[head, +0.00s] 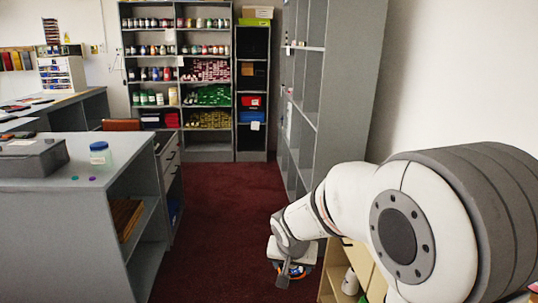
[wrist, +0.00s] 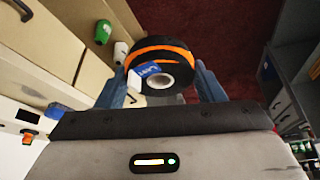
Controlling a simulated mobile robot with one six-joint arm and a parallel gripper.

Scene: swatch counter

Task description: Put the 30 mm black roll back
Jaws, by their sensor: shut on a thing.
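My gripper (wrist: 168,82) is shut on a black roll (wrist: 178,47) in the wrist view. The roll has an orange ring, a pale core and a blue label with white lettering. One blue-grey finger is on each side of it. In the head view my gripper (head: 291,272) is low at the end of my arm, above the dark red floor. Part of the roll (head: 295,273) shows there as a dark and orange rim, mostly hidden by my wrist. I cannot read the roll's width.
A light wooden cabinet (head: 334,272) stands close to the right of my gripper. A tall grey shelf (head: 313,110) stands behind. A grey counter (head: 60,230) with a jar (head: 100,155) is at left. The red floor (head: 225,215) between is clear. Stocked shelves stand at the back.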

